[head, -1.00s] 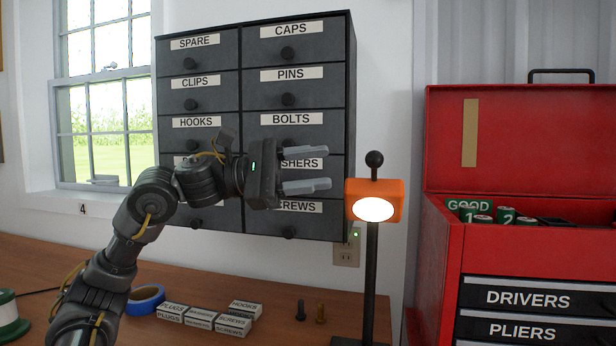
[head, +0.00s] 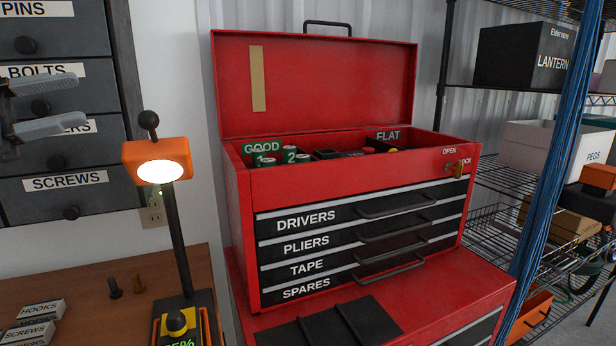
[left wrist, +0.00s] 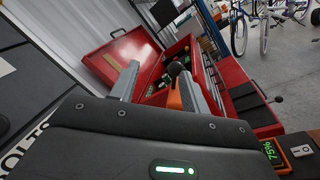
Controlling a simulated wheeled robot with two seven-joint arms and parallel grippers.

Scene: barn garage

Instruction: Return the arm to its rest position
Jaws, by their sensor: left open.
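My left gripper (head: 46,105) shows at the left edge of the head view, in front of the black drawer cabinet (head: 73,160). Its two pale grey fingers are apart with nothing between them. In the left wrist view the fingers (left wrist: 155,88) are also spread. The black knob and orange head of the work lamp (left wrist: 174,90) show beyond them. The rest of my left arm is outside the head view. My right gripper is not in either view.
The lit orange lamp (head: 158,161) stands on the wooden bench (head: 150,268), right of the gripper. An open red toolbox (head: 350,230) stands right of it. A wire shelf (head: 500,185) is at right.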

